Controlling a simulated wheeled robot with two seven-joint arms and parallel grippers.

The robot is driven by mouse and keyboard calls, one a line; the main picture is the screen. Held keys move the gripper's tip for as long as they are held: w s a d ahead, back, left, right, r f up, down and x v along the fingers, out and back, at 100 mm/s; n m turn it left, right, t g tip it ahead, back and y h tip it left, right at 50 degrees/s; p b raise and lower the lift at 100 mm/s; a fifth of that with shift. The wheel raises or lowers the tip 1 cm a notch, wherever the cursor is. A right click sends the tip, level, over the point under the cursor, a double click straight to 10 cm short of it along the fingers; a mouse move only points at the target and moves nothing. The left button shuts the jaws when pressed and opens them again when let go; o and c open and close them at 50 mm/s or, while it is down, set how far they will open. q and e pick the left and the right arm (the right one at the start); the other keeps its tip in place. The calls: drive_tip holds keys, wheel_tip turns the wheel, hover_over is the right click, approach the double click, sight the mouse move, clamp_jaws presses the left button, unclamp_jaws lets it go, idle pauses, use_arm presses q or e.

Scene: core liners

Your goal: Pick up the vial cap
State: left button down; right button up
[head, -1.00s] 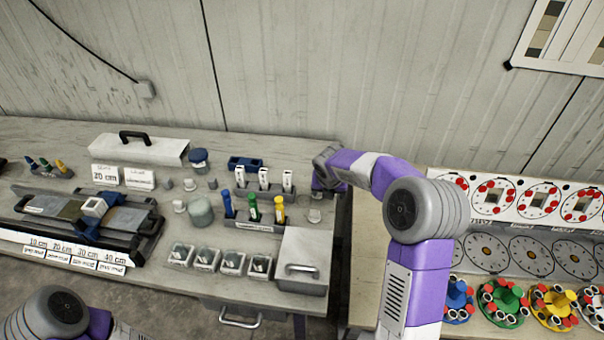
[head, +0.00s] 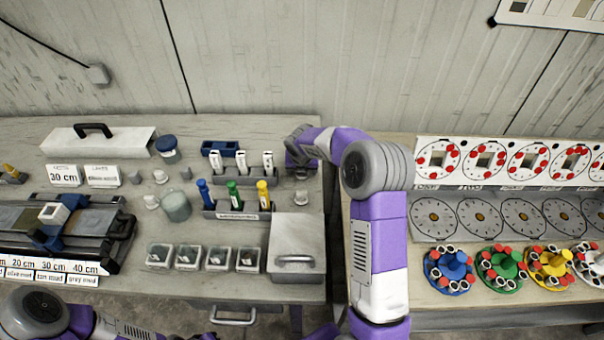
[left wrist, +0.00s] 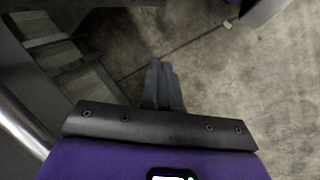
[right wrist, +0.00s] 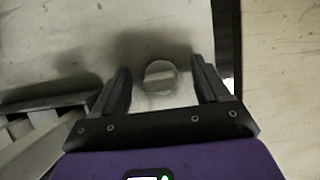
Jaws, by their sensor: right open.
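A small pale round piece (right wrist: 160,77), which looks like the vial cap, lies on the table between my right fingers in the right wrist view. My right gripper (right wrist: 162,88) is open, one finger on each side of it; contact is not visible. My left gripper (left wrist: 163,85) is shut and empty above the floor in the left wrist view.
A front rack (head: 237,216) with coloured tubes and a back rack (head: 282,181) with white vials stand left of my right arm. A grey handled box (head: 296,240) stands in front. A gap separates this table from the right one (head: 425,290).

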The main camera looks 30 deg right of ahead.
drive_tip(key=shift+r, duration=0.1)
drive_tip(key=shift+c, duration=0.4)
drive_tip(key=c, duration=1.1)
drive_tip(key=shift+o, duration=0.2)
